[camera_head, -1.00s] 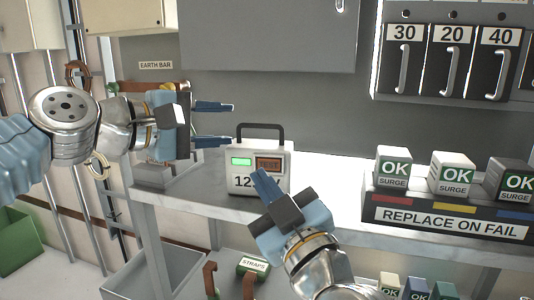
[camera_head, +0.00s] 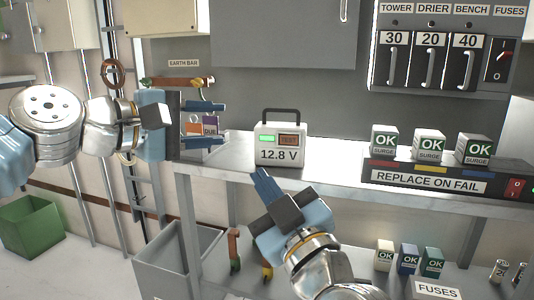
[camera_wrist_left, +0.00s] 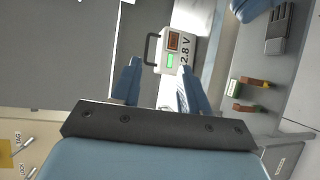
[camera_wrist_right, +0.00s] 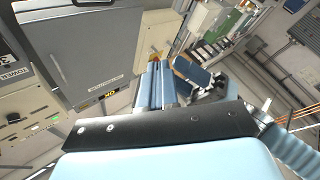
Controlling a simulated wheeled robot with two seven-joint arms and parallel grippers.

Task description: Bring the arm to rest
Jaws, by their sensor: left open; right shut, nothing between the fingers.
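My left gripper (camera_head: 205,124) is open and empty in the head view, to the left of a white tester (camera_head: 279,152) that reads 12.8 V. In the left wrist view the fingers (camera_wrist_left: 157,85) are spread apart, with the tester (camera_wrist_left: 173,52) beyond them. My right gripper (camera_head: 262,182) is shut with nothing in it, in front of and below the tester in the head view. In the right wrist view its fingers (camera_wrist_right: 160,85) are together. Neither gripper appears to hold anything.
A shelf (camera_head: 335,178) carries the tester and a REPLACE ON FAIL rack (camera_head: 430,179) with surge blocks marked OK. A fuse panel (camera_head: 440,60) hangs at upper right. A grey bin (camera_head: 172,262) and a green bin (camera_head: 33,228) stand lower left.

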